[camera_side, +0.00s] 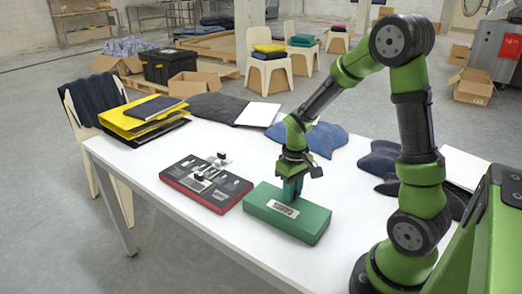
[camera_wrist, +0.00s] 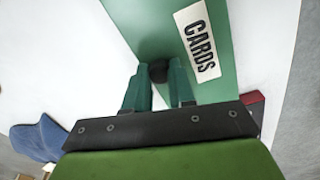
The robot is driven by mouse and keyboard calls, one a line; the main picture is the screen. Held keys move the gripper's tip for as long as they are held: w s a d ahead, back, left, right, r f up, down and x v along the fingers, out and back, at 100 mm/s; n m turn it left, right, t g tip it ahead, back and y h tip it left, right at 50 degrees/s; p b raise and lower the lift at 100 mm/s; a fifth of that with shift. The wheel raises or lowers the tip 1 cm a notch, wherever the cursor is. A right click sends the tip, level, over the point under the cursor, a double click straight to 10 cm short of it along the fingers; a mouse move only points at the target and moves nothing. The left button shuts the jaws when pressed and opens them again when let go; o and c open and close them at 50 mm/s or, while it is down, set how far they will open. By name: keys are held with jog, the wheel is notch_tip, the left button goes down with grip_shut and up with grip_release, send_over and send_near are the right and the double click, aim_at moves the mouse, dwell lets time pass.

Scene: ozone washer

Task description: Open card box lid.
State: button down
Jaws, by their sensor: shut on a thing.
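The green card box (camera_side: 300,221) stands on the white table in front of my arm, with its lid closed on top in the side view. In the wrist view the box (camera_wrist: 160,25) carries a white label (camera_wrist: 197,40) reading CARDS. A dark round knob (camera_wrist: 158,72) sits on the lid by the label. My gripper (camera_side: 292,190) points down onto the far part of the lid. In the wrist view my gripper (camera_wrist: 160,80) has its two green fingers on either side of the knob, shut on it.
A red-edged tray (camera_side: 206,184) with dark and grey pieces lies left of the box. Yellow and black folders (camera_side: 143,117) are stacked at the table's far left. Blue and dark cloths (camera_side: 318,139) lie behind and right of my gripper. The table front is clear.

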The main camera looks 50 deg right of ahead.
aim_at(287, 203)
jog(key=a+r+h, duration=0.1)
jog(key=h, duration=0.1)
jog(key=a+r+h, duration=0.1)
jog(key=r+h, duration=0.1)
jog(key=shift+a, duration=0.15)
jog(key=h, duration=0.1)
jog(key=a+r+h, duration=0.1)
jog(key=a+h, duration=0.1)
jog(key=h, duration=0.1)
jog(key=shift+a+r, duration=0.15)
jog(key=shift+r, duration=0.1)
jog(key=a+h, duration=0.2)
jog(key=h, duration=0.1)
jog(key=shift+a+r+h, duration=0.3)
jog(key=shift+a+r, duration=0.1)
jog(key=a+h, duration=0.4)
jog(key=shift+a+f+h, duration=0.3)
jog(key=shift+a+f, duration=0.05)
jog(key=shift+f, duration=0.1)
jog(key=shift+s+d, duration=0.1)
dwell(0.3)
